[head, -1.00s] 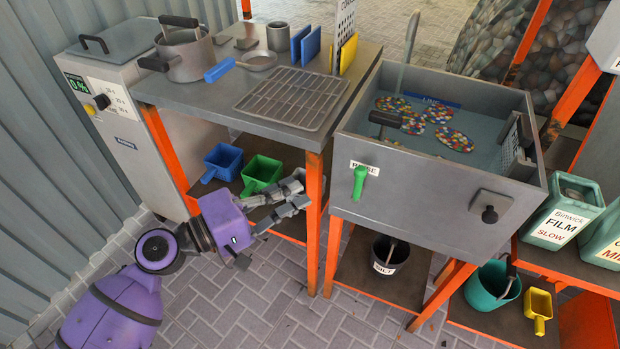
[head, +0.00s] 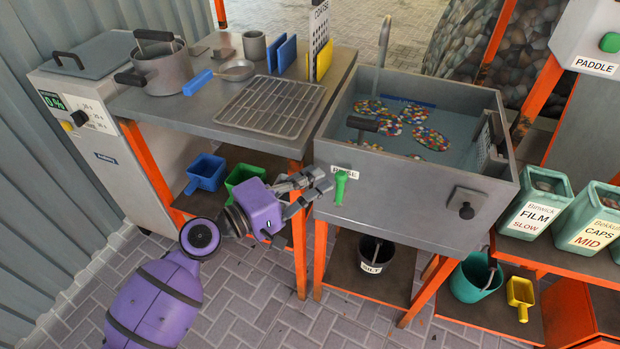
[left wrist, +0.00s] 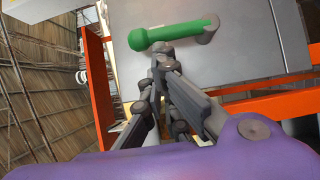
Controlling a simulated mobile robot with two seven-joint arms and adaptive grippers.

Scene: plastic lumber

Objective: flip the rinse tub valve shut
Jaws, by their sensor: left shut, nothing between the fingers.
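The rinse tub (head: 400,205) is a grey basin on orange legs. Its valve has a green handle (head: 340,188) on the front wall, hanging roughly straight down beneath a label partly covered by my gripper. My left gripper (head: 326,180) is shut and empty, its fingertips just left of the handle. In the left wrist view, the green handle (left wrist: 178,33) lies across the top with its thick rounded end at left. The fingertips (left wrist: 160,52) are close to that handle; I cannot tell whether they touch it. My right gripper is not in view.
A table with a wire rack (head: 272,105) stands left of the tub, its orange leg (head: 300,245) close to my left arm. A dark silt bucket (head: 376,255) sits below the tub.

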